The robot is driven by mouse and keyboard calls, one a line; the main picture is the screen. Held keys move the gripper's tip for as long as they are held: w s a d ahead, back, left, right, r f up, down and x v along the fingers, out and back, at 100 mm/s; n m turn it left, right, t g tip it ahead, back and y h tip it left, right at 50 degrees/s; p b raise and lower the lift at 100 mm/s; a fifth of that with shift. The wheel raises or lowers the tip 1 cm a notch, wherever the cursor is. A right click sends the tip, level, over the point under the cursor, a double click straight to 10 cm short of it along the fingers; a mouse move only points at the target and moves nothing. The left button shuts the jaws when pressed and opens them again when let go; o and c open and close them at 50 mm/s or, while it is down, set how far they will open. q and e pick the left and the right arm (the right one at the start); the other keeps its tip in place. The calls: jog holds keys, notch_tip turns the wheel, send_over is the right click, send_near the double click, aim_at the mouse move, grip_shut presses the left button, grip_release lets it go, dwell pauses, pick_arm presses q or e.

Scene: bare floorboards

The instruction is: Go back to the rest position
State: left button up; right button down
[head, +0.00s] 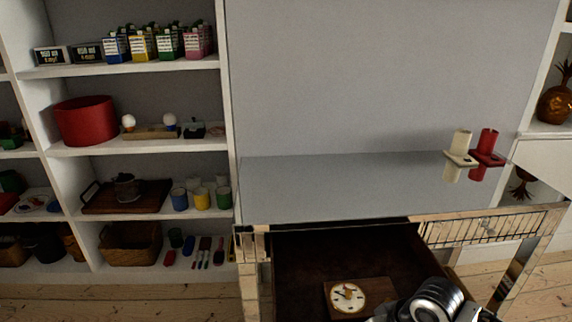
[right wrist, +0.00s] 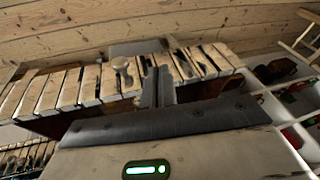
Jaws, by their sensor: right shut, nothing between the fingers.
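My right gripper (right wrist: 160,85) shows in the right wrist view with its two dark fingers together and nothing between them. In the head view, part of my right arm shows at the bottom right, over the open drawer (head: 300,262). A wooden clock (head: 347,298) with a white face lies in the drawer. My left gripper is in neither view.
The mirrored table (head: 330,190) has a bare top except for a cream cup holder (head: 460,150) and a red one (head: 487,150) at its right end. Shelves (head: 130,148) with boxes, a red drum, a tray and cups stand at left.

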jog(key=s+a+f+t+y, duration=0.2)
jog(key=s+a+f+t, duration=0.2)
jog(key=s+a, duration=0.15)
jog(key=s+d+f+t+h, duration=0.1)
jog(key=s+d+t+h, duration=0.1)
jog(key=s, duration=0.4)
jog(key=shift+d+f+t, duration=0.25)
jog(key=shift+d+t, duration=0.55)
jog(key=shift+d, duration=0.1)
